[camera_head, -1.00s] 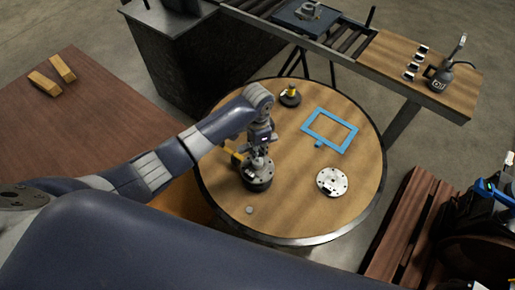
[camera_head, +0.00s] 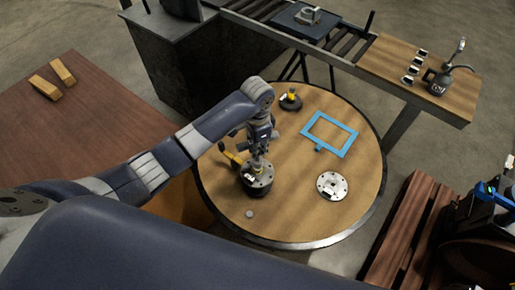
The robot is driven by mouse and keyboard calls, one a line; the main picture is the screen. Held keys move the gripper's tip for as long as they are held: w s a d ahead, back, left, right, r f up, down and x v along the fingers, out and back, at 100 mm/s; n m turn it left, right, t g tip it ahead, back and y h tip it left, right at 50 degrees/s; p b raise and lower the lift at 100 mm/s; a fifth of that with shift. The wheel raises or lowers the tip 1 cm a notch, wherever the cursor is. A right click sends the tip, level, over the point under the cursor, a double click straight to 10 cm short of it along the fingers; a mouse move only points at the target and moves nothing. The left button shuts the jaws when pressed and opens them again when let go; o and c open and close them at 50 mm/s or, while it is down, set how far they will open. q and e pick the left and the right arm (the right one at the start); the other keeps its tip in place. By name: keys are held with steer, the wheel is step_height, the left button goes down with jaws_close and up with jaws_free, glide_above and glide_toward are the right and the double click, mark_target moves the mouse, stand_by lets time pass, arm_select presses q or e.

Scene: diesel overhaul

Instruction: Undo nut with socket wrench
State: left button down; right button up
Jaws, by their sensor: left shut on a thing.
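My left gripper (camera_head: 260,148) reaches down over a dark round hub (camera_head: 257,185) with a pale top on the round wooden table. It is shut on what seems to be the socket wrench (camera_head: 232,158), whose yellow handle juts out to the left, low beside the jaws. A small yellow part also shows just under the fingers. The nut is hidden under the gripper, and I cannot tell whether the socket sits on it. My right gripper is not in view.
On the round table (camera_head: 300,215) are a blue frame (camera_head: 346,151), a silver flange disc (camera_head: 332,186), a small dark part with a yellow top (camera_head: 291,99) and a small grey disc (camera_head: 249,214). A bench with an oil can (camera_head: 438,82) stands at upper right.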

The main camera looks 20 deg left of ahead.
arm_select(q)
steer(key=shift+r, duration=3.05)
steer(key=s+d, duration=0.2)
steer(key=s, duration=0.4)
steer(key=shift+s, duration=0.35)
steer(key=shift+f, duration=0.1)
